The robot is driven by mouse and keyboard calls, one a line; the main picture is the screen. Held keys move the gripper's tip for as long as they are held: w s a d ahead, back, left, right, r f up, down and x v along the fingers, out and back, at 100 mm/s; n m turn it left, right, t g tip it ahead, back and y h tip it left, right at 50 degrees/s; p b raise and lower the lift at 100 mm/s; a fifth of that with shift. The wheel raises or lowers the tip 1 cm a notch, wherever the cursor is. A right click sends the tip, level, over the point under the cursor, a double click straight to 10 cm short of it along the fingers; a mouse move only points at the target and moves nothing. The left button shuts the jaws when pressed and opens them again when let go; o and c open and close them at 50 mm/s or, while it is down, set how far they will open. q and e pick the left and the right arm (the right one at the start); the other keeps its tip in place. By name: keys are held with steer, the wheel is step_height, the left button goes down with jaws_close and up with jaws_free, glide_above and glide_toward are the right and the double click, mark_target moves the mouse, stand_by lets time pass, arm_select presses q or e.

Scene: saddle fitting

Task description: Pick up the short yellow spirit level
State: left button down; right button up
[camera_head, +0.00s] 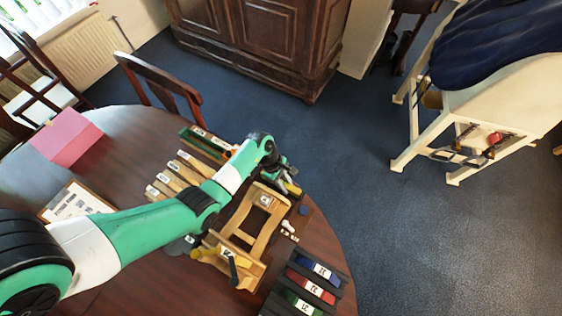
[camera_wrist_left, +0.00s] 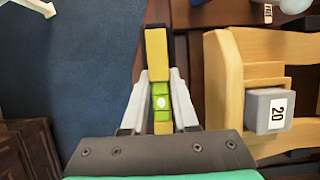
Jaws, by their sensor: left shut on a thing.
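The short yellow spirit level (camera_wrist_left: 156,60) lies lengthwise between the two fingers of my left gripper (camera_wrist_left: 160,88) in the left wrist view. Its green vial window shows between the fingers. The gripper is shut on it. In the head view my left gripper (camera_head: 286,182) is at the far edge of the table, just beyond the wooden frame, and the yellow level (camera_head: 293,188) shows beside it. Whether the level touches the table is hard to tell. My right gripper is not in view.
A dark rack with coloured numbered blocks (camera_head: 311,287) is at the front right. Blue carpet (camera_head: 380,215) lies beyond the table edge.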

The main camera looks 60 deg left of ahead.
mark_target(286, 185)
arm_select(q)
step_height(286, 185, up, 9)
steer(key=p, duration=0.3)
steer(key=shift+r, duration=0.1)
steer(key=shift+r+p, duration=0.3)
steer(key=shift+r, duration=0.15)
